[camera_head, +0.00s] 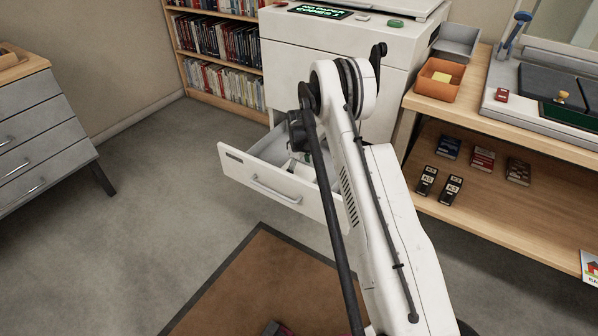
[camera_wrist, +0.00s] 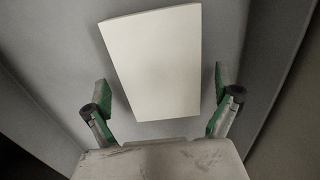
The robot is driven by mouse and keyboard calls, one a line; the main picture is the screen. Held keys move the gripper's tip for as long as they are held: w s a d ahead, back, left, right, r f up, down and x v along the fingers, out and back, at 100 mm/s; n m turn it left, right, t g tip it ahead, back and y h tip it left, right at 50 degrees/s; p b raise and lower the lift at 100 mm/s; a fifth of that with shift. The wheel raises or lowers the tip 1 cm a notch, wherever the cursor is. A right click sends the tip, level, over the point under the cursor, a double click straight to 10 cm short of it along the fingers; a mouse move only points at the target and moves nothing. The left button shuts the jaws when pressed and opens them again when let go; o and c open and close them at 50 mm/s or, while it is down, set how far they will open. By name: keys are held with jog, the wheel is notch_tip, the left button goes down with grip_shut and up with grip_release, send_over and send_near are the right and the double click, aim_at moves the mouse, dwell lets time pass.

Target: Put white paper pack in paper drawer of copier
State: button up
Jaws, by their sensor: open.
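The white paper pack (camera_wrist: 155,60) lies flat on a grey surface that looks like the drawer floor, slightly turned, in the wrist view. My gripper (camera_wrist: 161,92) is open, with one green-padded finger to each side of the pack's near part and visible gaps between. The copier (camera_head: 291,60) is a white cabinet at the back. Its paper drawer (camera_head: 245,177) is pulled out, and my arm reaches down into it in the head view. There my arm hides much of the drawer's inside and most of the gripper.
The copier's display (camera_head: 320,11) reads as no paper. To the right, a wooden shelf unit (camera_head: 520,205) holds small boxes, with an orange bin (camera_head: 438,80) on top. A grey drawer cabinet (camera_head: 40,130) stands at left.

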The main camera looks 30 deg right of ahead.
notch_tip(320, 180, up, 12)
jog(key=p, duration=0.3)
notch_tip(320, 180, up, 15)
jog(key=m+t, duration=0.1)
send_over(299, 172)
jog(key=s+a, duration=0.4)
jog(key=a, duration=0.2)
jog(key=s+a+r+m+t, duration=0.1)
jog(key=s+a+r, duration=0.2)
jog(key=s+r, duration=0.3)
jog(key=s+a+r+m+t, duration=0.1)
jog(key=s+a+r, duration=0.25)
jog(key=r, duration=0.45)
jog(key=s+a+r+m+t, duration=0.1)
jog(key=s+a+r, duration=0.2)
jog(key=s, duration=0.5)
jog(key=s+a+r+t, duration=0.1)
jog(key=s+a+r, duration=0.2)
jog(key=s, duration=0.4)
jog(key=s+a+f+m+t, duration=0.1)
jog(key=s, duration=0.6)
jog(key=s+a+f+m+t, duration=0.1)
jog(key=s+a, duration=0.1)
jog(key=s, duration=0.5)
jog(key=shift+a+f, duration=0.25)
jog(key=shift+f, duration=0.1)
notch_tip(299, 172, up, 14)
jog(key=p, duration=1.4)
jog(key=shift+r+p, duration=0.2)
jog(key=shift+p, duration=0.2)
